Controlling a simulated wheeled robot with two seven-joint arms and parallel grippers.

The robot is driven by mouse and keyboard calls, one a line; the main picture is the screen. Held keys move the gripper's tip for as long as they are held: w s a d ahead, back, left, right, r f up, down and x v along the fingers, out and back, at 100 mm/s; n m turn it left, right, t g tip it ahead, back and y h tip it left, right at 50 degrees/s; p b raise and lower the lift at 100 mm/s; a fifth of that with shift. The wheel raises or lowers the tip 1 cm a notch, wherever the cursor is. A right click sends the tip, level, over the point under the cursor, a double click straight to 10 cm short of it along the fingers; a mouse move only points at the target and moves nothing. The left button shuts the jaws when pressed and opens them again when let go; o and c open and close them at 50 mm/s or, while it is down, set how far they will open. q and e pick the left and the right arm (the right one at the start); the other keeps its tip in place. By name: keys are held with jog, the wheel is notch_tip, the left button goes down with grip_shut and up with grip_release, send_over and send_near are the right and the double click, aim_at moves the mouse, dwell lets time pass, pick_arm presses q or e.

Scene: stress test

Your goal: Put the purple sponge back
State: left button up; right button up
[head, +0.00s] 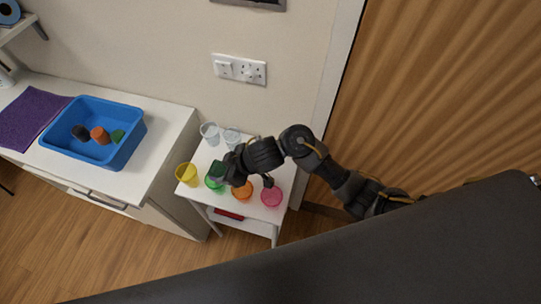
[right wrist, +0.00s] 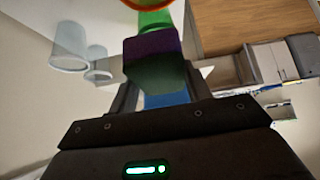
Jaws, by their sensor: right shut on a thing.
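My right gripper (head: 226,174) hangs over the small white side table (head: 206,150), above and beside the green cup (head: 213,185). In the right wrist view my right gripper (right wrist: 155,88) is shut on the purple sponge (right wrist: 152,44), a block with a purple layer and a dark green layer. In the head view only a dark green face of the sponge (head: 218,168) shows, beside the fingers. A blue tray (head: 65,146) on the white counter holds a black, an orange and a green item. My left gripper is not in view.
Yellow (head: 187,174), orange (head: 242,192) and pink (head: 271,197) cups stand along the side table's front. Two clear cups (head: 210,133) stand at its back. A purple mat (head: 30,118) lies left of the tray. The counter (head: 160,128) is bare right of the tray.

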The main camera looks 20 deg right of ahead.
jog(key=shift+g+h, duration=0.4)
jog(key=shift+h, duration=0.3)
jog(key=w+d+f, duration=0.2)
jog(key=d+f, duration=0.1)
jog(key=d, duration=0.2)
jog(key=w+d+f, duration=0.3)
jog(key=d, duration=0.2)
jog(key=w+d+f, duration=0.3)
jog(key=d, duration=0.2)
jog(key=shift+w+d+f, duration=0.1)
jog(key=shift+w+d, duration=0.05)
jog(key=shift+d, duration=0.15)
jog(key=shift+w+d+f, duration=0.25)
jog(key=shift+d+f, duration=0.2)
jog(key=shift+f, duration=0.15)
notch_tip(320, 180, down, 3)
jog(key=shift+w+f+p, duration=0.1)
jog(key=shift+p, duration=0.35)
jog(key=o, duration=0.9)
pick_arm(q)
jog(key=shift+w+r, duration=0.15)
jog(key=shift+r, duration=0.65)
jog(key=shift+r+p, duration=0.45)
pick_arm(e)
jog(key=v, duration=1.2)
jog(key=shift+d, duration=0.1)
